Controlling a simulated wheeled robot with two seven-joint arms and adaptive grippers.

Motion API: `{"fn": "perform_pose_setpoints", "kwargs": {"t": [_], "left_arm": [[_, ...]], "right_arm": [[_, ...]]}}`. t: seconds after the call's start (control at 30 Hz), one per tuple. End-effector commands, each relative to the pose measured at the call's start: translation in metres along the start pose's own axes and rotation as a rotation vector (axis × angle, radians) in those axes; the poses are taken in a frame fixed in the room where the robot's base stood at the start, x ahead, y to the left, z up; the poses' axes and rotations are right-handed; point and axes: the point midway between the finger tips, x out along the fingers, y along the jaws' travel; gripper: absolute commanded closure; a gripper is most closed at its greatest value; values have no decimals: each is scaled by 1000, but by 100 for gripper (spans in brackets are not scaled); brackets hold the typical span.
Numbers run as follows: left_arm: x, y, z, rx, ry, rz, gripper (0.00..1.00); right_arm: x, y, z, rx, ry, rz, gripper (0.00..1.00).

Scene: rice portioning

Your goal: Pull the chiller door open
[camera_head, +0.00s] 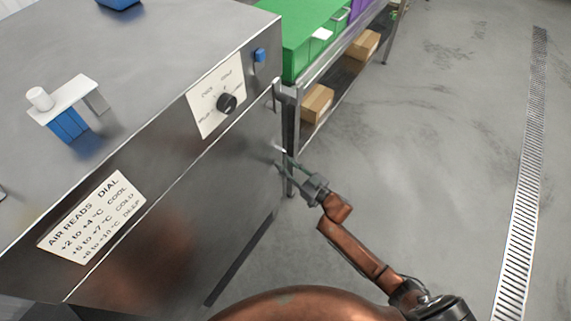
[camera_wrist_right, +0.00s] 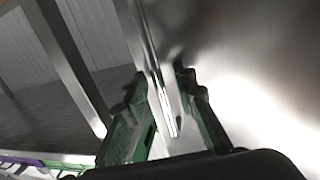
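The chiller is a brushed steel cabinet with a control dial (camera_head: 227,103) and a printed label on its front. Its door (camera_head: 190,220) is the steel panel below the control strip and looks shut. My right gripper (camera_head: 281,160) is at the door's right-hand side. In the right wrist view, the gripper (camera_wrist_right: 160,90) has its two green-padded fingers apart, on either side of a narrow upright metal bar (camera_wrist_right: 153,65). Whether either finger touches the bar is unclear. My left gripper is not in view.
A blue-and-white item (camera_head: 68,122) stands on the chiller top. Behind the chiller's right end is a steel rack (camera_head: 340,58) with a green box (camera_head: 305,35) and cardboard boxes (camera_head: 316,102). Open grey floor with a drain grate (camera_head: 522,210) lies to the right.

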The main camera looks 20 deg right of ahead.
Motion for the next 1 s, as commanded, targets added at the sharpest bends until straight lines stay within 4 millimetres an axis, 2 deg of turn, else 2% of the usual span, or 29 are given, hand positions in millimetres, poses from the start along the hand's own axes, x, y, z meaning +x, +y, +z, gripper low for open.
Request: {"fn": "perform_pose_setpoints", "kwargs": {"t": [0.17, 0.5, 1.0], "left_arm": [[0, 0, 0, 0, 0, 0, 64], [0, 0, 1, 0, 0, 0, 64], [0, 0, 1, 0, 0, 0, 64]], "right_arm": [[0, 0, 0, 0, 0, 0, 76], [-1, 0, 0, 0, -1, 1, 100], [-1, 0, 0, 0, -1, 0, 100]]}}
